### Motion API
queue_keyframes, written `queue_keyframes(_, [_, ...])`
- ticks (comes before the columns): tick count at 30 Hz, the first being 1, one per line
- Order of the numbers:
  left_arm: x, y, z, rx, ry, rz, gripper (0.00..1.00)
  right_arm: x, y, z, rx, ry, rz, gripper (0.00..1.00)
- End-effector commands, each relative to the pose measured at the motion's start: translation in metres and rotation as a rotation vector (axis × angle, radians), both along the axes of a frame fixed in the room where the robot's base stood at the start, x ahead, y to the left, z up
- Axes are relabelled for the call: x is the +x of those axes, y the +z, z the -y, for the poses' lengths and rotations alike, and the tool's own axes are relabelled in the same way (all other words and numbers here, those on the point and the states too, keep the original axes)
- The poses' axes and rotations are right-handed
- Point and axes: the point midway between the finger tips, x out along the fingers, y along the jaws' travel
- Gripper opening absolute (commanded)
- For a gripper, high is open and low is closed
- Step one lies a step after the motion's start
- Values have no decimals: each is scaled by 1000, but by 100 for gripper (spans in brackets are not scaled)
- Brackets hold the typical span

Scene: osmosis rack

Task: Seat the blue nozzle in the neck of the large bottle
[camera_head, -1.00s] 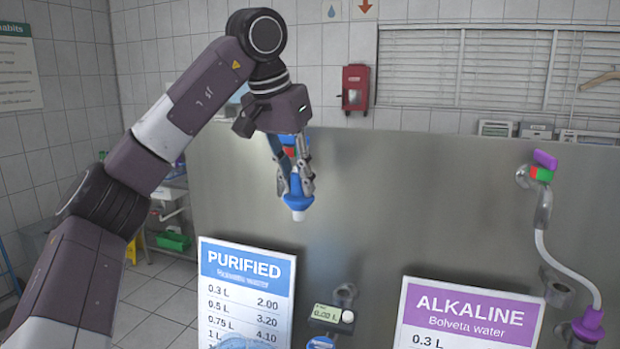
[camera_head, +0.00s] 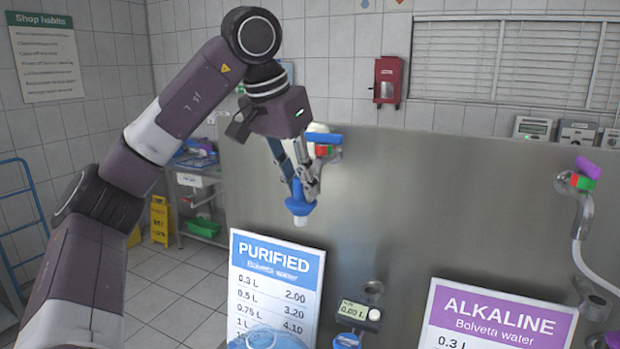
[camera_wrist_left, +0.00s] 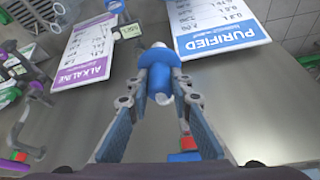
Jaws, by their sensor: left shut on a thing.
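The blue nozzle (camera_head: 299,204), with a white tip pointing down, is held in my left gripper (camera_head: 306,186) in front of the steel panel. In the left wrist view the nozzle (camera_wrist_left: 160,76) sits between both fingertips (camera_wrist_left: 160,88). The rounded, clear bluish top of what looks like the large bottle (camera_head: 266,338) shows at the bottom edge of the head view, below the nozzle and slightly left. The nozzle is well above it and apart. The bottle's body is cut off and its neck is unclear. My right gripper is not in view.
The steel panel (camera_head: 420,215) carries a PURIFIED sign (camera_head: 275,285), an ALKALINE sign (camera_head: 500,318) and a small meter (camera_head: 356,313). A blue-handled valve (camera_head: 324,142) is close behind my left gripper. A blue cap (camera_head: 347,341) shows right of the bottle top.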

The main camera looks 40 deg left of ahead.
Motion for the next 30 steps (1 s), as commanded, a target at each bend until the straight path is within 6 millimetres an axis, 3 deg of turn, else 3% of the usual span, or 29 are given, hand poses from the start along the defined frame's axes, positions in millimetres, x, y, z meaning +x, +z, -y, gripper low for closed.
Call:
queue_keyframes(17, [-38, 1, -17, -1, 2, 1, 0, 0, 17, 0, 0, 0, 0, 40])
queue_keyframes(30, [-66, 1, -30, 1, 1, 4, 0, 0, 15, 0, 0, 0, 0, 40])
